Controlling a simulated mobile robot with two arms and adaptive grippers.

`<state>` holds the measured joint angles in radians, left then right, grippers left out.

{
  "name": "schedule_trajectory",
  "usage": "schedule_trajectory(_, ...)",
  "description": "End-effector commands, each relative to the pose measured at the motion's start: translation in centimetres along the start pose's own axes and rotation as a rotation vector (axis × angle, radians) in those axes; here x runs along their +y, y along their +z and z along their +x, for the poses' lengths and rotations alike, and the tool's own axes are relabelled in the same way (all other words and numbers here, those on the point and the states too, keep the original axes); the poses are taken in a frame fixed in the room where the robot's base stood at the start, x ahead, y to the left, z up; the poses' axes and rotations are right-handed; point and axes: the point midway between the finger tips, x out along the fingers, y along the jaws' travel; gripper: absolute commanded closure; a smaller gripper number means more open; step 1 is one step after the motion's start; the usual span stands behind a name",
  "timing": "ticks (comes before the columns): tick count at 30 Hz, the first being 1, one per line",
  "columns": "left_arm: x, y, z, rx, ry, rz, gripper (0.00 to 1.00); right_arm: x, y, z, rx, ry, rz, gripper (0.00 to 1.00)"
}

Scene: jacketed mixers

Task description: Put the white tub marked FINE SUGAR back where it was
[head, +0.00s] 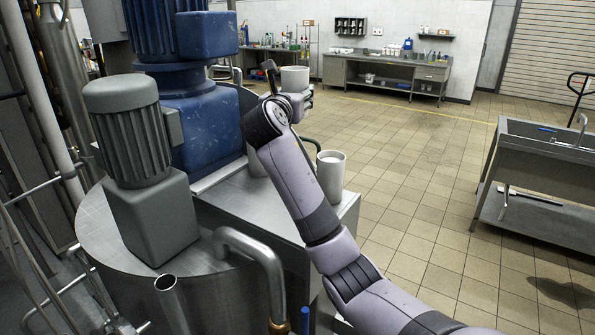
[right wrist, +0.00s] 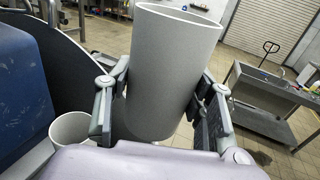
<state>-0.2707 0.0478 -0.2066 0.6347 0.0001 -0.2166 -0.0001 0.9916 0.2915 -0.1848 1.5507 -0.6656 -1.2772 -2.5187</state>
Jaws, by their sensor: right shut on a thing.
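My right gripper (head: 290,92) is shut around a plain white-grey tub (head: 295,76), held up above the far end of the steel machine top. In the right wrist view the same tub (right wrist: 172,60) stands slightly tilted between the two fingers (right wrist: 160,105). No lettering shows on its visible side, so I cannot tell if it is marked FINE SUGAR. A second white tub (head: 331,172), with white inside its rim, stands at the right edge of the steel top, its label not visible. My left gripper is out of view.
The steel top (head: 230,196) carries a blue motor housing (head: 205,120), a grey motor (head: 128,125) and a bent pipe (head: 262,255). Another pale tub (right wrist: 70,130) shows low left in the wrist view. A steel sink bench (head: 545,150) stands right; tiled floor lies between.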

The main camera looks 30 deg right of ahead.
Motion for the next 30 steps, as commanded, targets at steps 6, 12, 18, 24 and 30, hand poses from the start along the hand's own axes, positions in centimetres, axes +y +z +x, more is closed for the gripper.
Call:
schedule_trajectory(6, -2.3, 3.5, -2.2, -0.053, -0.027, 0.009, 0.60, 0.0, -5.6, -0.1, 0.007, 0.002, -0.006, 0.90)
schedule_trajectory(12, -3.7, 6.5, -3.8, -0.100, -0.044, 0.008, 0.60, -0.1, -10.8, -0.1, 0.005, 0.002, -0.005, 0.90)
schedule_trajectory(18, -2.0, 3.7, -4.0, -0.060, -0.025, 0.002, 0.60, -0.1, -13.9, -0.1, 0.001, 0.002, -0.001, 0.90)
schedule_trajectory(24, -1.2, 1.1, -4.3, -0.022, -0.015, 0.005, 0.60, -0.1, -16.0, -0.1, 0.005, 0.003, -0.002, 0.90)
schedule_trajectory(30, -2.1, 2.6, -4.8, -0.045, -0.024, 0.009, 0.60, -0.1, -18.6, -0.1, 0.002, 0.003, 0.000, 0.90)
